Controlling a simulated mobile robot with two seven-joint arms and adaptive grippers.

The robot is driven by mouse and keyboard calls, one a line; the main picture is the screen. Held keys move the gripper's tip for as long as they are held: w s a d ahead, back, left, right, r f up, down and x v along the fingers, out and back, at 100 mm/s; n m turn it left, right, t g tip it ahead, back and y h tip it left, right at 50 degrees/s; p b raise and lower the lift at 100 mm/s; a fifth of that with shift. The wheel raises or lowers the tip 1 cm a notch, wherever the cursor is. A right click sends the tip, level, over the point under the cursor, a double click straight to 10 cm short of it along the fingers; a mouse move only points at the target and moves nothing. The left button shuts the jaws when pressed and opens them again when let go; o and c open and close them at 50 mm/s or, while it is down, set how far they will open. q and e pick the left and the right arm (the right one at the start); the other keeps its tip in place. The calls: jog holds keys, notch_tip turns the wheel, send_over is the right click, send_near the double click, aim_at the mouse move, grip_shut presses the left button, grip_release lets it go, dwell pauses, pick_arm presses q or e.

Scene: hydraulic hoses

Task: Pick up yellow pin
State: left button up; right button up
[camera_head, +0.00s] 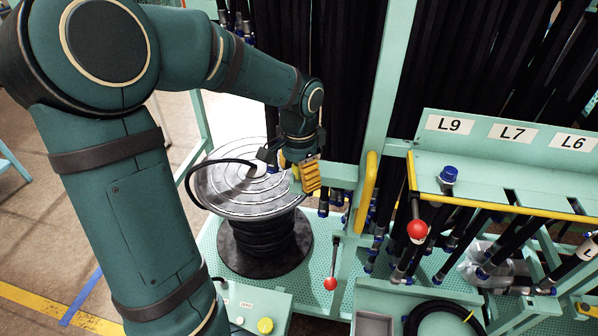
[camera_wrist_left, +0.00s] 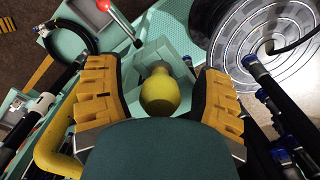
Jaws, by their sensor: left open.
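The yellow pin (camera_wrist_left: 159,92) has a rounded knob with a narrower neck and shows in the middle of the left wrist view, set in a light green bracket (camera_wrist_left: 172,55). My left gripper (camera_head: 300,174) is open, with its ridged orange pads on either side of the pin. Gaps show between the knob and both pads. In the head view the gripper is beside the hose reel, at the end of a green frame bar, and mostly hides the pin. My right gripper is not in view.
A reel (camera_head: 256,190) with a ringed metal disc stands left of the gripper. A yellow handle (camera_head: 366,190) is close on the right. Red-knobbed levers (camera_head: 331,283) stand on the green base. Black hoses hang behind, and a labelled rack (camera_head: 500,175) is at right.

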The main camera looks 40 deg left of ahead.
pick_arm(q)
jog(key=shift+c, duration=0.2)
grip_shut()
jog(key=shift+r, duration=0.1)
